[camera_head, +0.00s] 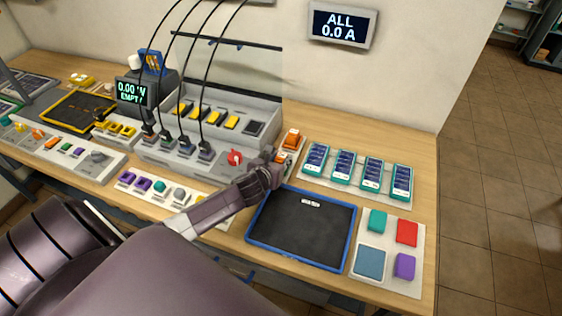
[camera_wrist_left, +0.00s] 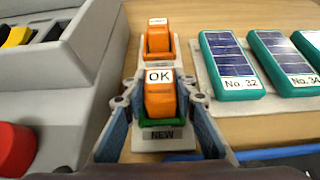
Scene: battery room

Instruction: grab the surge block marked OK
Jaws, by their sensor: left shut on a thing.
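The surge block marked OK (camera_wrist_left: 159,100) is orange with a white OK label on its upper face and green at its base. In the left wrist view it stands upright at a plate reading NEW (camera_wrist_left: 161,135). My left gripper (camera_head: 272,163) has its two fingers on either side of this block and is shut on it. In the head view the gripper partly hides the block. A second orange block (camera_wrist_left: 158,38), with a white label I cannot read, stands just behind it; it also shows in the head view (camera_head: 292,138). My right gripper is out of view.
A grey charger unit with a red knob (camera_head: 235,157) stands close to the left. Teal numbered cells (camera_head: 343,166) lie on a pale tray to the right. A blue-rimmed black mat (camera_head: 302,228) lies in front, bare except for a small label.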

